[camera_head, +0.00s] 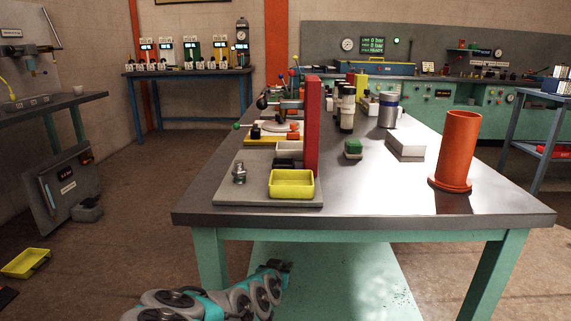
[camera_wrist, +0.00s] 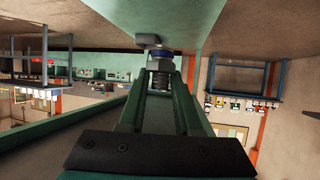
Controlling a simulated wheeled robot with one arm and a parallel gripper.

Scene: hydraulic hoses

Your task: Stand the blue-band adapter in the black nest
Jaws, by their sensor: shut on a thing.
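My gripper (camera_wrist: 160,72) is shut on a metal adapter with a blue band (camera_wrist: 160,53), held between the fingertips in the wrist view. In the head view my arm is low at the bottom, in front of the table, and the held adapter cannot be made out. A small black holder (camera_head: 285,163), which looks like the black nest, sits on the grey board (camera_head: 225,190), behind the yellow tray. Its inside is too small to see. My gripper is well apart from it.
The yellow tray (camera_head: 291,184), a metal fitting (camera_head: 239,173) and a tall red post (camera_head: 312,130) crowd the board. An orange cylinder (camera_head: 457,150) stands at the table's right. The table's front middle (camera_head: 385,195) is clear.

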